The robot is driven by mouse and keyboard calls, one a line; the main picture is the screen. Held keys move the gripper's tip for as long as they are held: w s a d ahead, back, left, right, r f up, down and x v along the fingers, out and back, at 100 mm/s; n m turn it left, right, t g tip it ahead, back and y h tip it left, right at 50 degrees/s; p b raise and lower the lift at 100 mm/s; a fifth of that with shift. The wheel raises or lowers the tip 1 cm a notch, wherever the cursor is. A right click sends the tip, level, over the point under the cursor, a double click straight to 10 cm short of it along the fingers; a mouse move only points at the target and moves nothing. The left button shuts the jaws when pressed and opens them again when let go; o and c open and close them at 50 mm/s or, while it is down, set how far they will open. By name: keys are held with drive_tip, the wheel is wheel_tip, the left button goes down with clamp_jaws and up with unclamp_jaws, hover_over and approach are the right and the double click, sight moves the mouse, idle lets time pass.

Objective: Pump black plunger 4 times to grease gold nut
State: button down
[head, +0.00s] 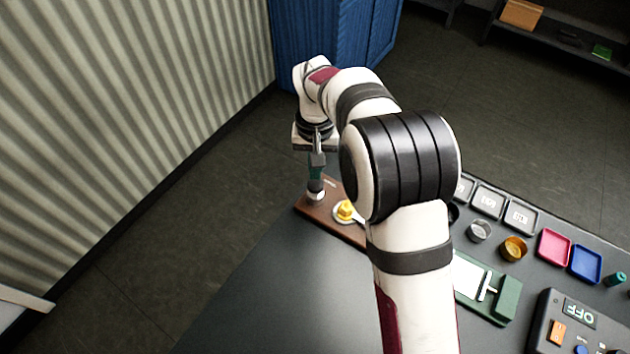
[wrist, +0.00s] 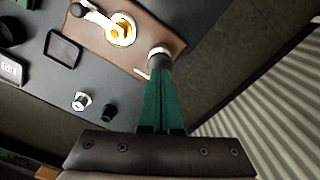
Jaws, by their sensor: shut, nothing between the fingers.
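The gold nut (head: 345,209) sits on a round pale disc on a brown board; it also shows in the wrist view (wrist: 119,32). What looks like the black plunger (head: 316,187), a dark top in a silver collar, stands on the board left of the nut. It also shows as a pale round collar (wrist: 158,54) in the wrist view. My gripper (head: 316,177) points down with its green fingers shut and empty. Its tips (wrist: 157,74) are right at the plunger's top and hide part of it. I cannot tell whether they touch.
The brown board (wrist: 96,42) lies near the table's edge. A lever with a black knob (wrist: 78,10) is beside the nut. A white nut-like part (wrist: 81,101) and small black part (wrist: 109,112) lie nearby. Trays (head: 553,247) and a control box (head: 580,325) are at right.

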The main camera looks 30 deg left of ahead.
sight(316, 184)
drive_tip(key=shift+r, duration=0.9)
wheel_tip(316, 184, up, 6)
idle(0.5)
drive_tip(key=shift+f, duration=4.3)
drive_tip(key=shift+f, duration=0.1)
